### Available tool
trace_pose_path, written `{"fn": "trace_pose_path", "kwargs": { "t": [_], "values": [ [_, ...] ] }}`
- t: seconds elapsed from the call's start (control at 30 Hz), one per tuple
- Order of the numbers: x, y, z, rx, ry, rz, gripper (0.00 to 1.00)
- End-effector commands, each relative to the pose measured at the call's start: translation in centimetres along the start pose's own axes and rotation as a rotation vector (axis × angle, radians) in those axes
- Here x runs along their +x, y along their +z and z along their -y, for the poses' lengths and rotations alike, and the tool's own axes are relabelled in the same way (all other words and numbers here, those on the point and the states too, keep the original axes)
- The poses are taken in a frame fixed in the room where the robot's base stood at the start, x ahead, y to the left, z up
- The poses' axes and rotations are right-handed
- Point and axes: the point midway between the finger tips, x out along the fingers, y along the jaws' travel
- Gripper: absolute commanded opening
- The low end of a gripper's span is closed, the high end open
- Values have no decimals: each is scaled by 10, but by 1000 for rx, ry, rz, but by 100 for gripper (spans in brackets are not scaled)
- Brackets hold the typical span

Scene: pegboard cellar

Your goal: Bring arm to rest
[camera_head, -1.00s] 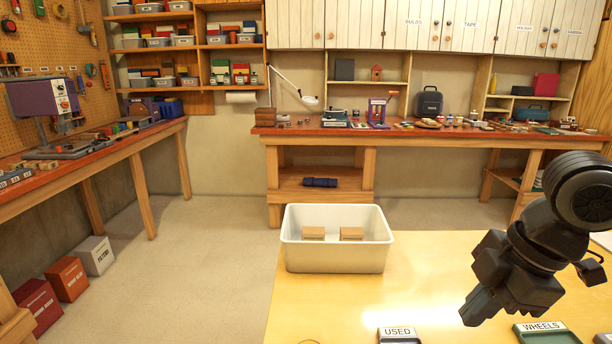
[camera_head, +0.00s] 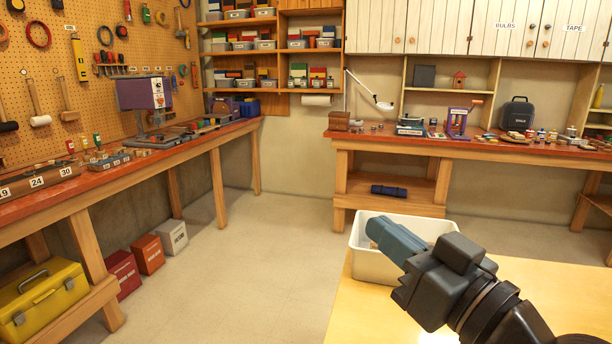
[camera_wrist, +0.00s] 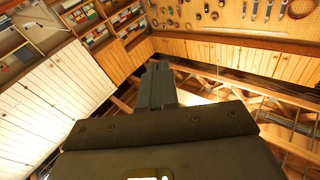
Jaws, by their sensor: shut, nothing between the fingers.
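My gripper (camera_head: 395,240) is shut and empty. In the head view it is raised at the lower right, in front of the white bin and above the pale wooden table, with its fingers pointing up and to the left. In the wrist view the closed fingers (camera_wrist: 155,88) stand together in the middle. Behind them the room appears tilted, with white cabinet doors (camera_wrist: 50,105) at left and the pegboard (camera_wrist: 240,18) at the top.
The white bin (camera_head: 372,266) stands on the table (camera_head: 375,322), partly hidden by my gripper. A workbench (camera_head: 125,165) runs along the left wall and another bench (camera_head: 470,150) along the back. A yellow toolbox (camera_head: 45,300) sits at lower left. The floor between (camera_head: 250,250) is clear.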

Motion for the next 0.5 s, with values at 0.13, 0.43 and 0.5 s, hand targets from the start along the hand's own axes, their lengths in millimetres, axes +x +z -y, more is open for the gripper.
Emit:
{"fn": "trace_pose_path", "kwargs": {
  "t": [0.13, 0.43, 0.5],
  "values": [
    [-20, 26, 3, 131, 121, -49, 0],
    [-92, 95, 11, 280, 371, -44, 0],
    [-114, 112, 15, 292, 425, -26, 0]
  ]
}}
